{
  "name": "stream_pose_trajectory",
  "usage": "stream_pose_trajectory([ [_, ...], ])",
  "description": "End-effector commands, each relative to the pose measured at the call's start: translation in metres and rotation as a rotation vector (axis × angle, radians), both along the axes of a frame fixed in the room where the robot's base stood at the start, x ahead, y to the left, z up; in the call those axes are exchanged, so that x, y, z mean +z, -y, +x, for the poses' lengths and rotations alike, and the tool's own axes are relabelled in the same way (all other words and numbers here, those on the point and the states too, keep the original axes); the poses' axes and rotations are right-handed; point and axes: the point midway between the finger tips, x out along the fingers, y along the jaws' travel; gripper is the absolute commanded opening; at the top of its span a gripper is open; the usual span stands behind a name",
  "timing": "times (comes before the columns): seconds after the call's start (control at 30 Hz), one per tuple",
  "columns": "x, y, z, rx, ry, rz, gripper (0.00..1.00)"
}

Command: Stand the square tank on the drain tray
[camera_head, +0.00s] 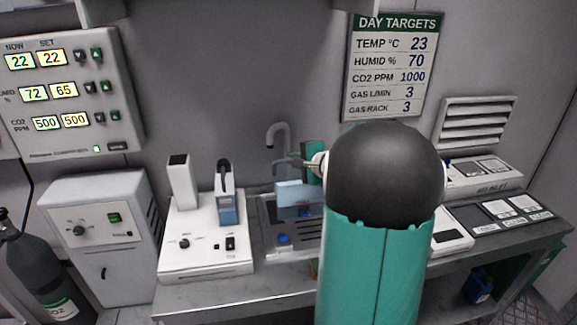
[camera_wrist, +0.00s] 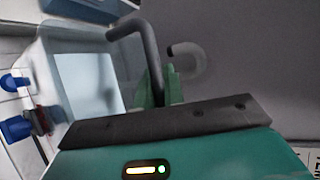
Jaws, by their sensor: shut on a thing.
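The square tank (camera_head: 296,200) is a pale blue, see-through box at the middle of the head view, over or on the drain tray (camera_head: 285,256). I cannot tell if its base touches the tray. The tray is grey with dark slots. My gripper (camera_head: 303,156) is above the tank, partly hidden behind my own arm. In the wrist view the clear tank (camera_wrist: 88,78) lies to the left, and my gripper's green fingers (camera_wrist: 157,88) are shut on a dark bent handle (camera_wrist: 148,45), apparently the tank's.
A grey hooked tap (camera_head: 278,135) rises behind the tray. A white device (camera_head: 205,262) on the left holds another blue container (camera_head: 227,207) with a dark hooked handle. Labelled pads (camera_head: 495,212) lie on the right of the bench. My arm hides the bench's middle right.

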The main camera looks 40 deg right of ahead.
Motion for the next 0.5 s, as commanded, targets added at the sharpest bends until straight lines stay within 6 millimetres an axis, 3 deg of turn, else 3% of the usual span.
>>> stream_pose_trajectory([
  [0.23,-0.02,0.048,0.007,0.001,0.003,-0.001,0.0],
  [0.5,-0.061,0.079,0.012,0.001,0.003,0.0,0.0],
])
